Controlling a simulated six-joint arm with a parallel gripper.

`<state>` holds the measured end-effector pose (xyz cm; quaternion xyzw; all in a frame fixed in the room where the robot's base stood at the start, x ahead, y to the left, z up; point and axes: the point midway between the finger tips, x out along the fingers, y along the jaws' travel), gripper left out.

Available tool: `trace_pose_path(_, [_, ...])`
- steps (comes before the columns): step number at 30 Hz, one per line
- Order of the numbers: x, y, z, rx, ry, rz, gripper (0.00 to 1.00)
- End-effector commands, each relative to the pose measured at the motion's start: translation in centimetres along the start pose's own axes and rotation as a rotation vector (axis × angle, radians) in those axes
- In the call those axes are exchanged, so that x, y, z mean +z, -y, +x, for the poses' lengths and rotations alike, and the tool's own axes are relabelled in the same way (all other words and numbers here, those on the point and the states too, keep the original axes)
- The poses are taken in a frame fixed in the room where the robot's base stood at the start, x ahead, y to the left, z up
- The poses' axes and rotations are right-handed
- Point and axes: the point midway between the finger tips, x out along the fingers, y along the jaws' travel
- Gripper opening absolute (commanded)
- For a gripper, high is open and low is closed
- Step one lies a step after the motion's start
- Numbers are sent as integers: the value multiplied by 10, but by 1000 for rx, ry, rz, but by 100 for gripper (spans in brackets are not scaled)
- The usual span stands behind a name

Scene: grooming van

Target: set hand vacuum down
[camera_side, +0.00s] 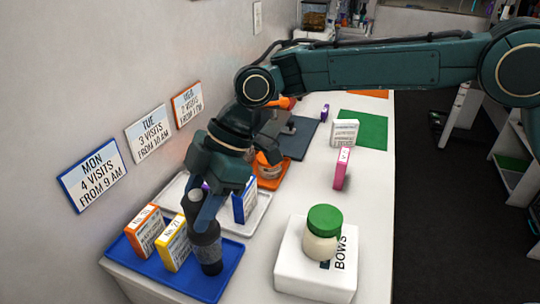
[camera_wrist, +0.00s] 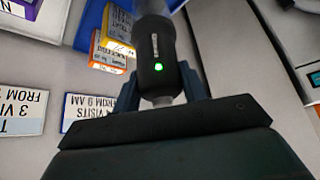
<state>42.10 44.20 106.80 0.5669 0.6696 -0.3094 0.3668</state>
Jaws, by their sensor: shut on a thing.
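The hand vacuum (camera_side: 206,249) is dark grey and stands upright at the right part of the blue tray (camera_side: 219,284). In the side view its lower end looks to be on or just above the tray; I cannot tell if it touches. My gripper (camera_side: 203,203) points down and is shut on the vacuum's upper part. In the wrist view the vacuum (camera_wrist: 157,55), with a lit green light, sits between the fingers of my gripper (camera_wrist: 160,88). My fingers and wrist hide part of its top.
An orange box (camera_side: 145,229) and a yellow box (camera_side: 174,243) stand on the blue tray, left of the vacuum. A white tray (camera_side: 262,207) with a blue box (camera_side: 244,203) lies behind. A white box (camera_side: 290,264) bearing a green-lidded jar (camera_side: 322,243) is to the right. Wall signs hang left.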

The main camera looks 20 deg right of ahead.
Motion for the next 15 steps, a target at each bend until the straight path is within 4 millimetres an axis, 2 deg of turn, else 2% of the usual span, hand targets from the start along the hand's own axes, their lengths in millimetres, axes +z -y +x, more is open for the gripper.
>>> trace_pose_path(2, [0, 0, 1, 2, -2, -1, 0])
trace_pose_path(3, [1, 0, 2, 0, 0, 1, 46])
trace_pose_path(6, [1, 0, 2, 0, 0, 1, 64])
trace_pose_path(15, [1, 0, 1, -1, 0, 0, 64])
